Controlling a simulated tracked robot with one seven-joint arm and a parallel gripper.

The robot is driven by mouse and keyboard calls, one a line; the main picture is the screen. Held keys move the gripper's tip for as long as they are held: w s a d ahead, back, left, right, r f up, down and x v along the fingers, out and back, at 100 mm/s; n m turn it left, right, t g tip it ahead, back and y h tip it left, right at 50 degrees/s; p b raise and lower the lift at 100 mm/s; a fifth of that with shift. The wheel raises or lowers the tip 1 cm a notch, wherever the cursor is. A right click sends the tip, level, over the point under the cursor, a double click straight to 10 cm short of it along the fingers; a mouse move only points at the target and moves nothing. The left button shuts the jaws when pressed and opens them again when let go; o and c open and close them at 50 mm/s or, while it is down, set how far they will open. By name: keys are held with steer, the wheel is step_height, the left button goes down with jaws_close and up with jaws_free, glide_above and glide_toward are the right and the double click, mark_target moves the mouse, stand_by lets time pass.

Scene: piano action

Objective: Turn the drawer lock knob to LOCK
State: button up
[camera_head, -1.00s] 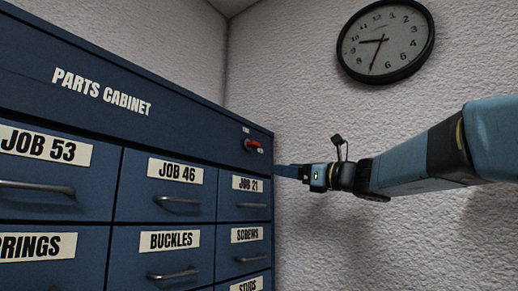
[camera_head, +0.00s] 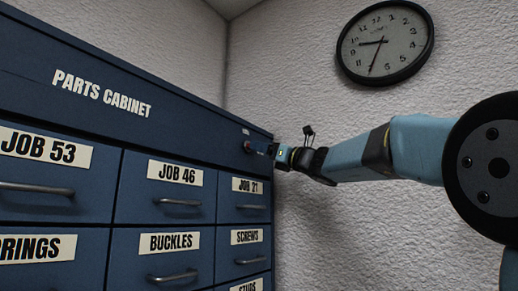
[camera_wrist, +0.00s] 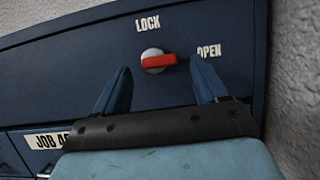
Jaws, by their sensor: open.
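The drawer lock knob (camera_wrist: 153,62) is a round grey knob with a red bar handle on the blue cabinet's upper front. In the wrist view the red bar points right, toward the OPEN label (camera_wrist: 209,51); the LOCK label (camera_wrist: 147,24) is above the knob. My gripper (camera_wrist: 160,80) is open, its two blue fingers to the left and right below the knob, with the bar between their lines. I cannot tell whether they touch it.

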steer(key=shift+x, duration=1.6)
steer(key=shift+c, duration=0.3)
